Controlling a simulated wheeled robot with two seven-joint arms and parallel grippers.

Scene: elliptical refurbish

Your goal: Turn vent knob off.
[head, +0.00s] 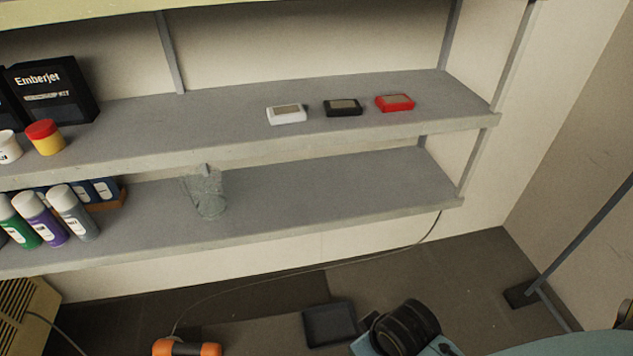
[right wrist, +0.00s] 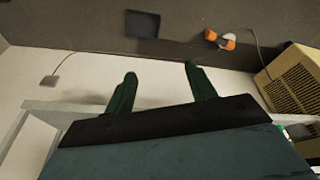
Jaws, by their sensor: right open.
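No vent knob can be made out in either view. A beige slatted box, vent-like, shows at the lower left of the head view (head: 22,312) and at the right of the right wrist view (right wrist: 296,82); no knob is visible on the parts shown. My right gripper (right wrist: 160,72) has its two dark green fingers spread apart, with nothing between them. It is above the floor near the shelf edge, apart from the slatted box. My left gripper is in neither view.
A two-tier grey shelf (head: 330,207) holds spray cans (head: 72,212), a glass jug (head: 208,192), and white, black and red (head: 395,102) small devices.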

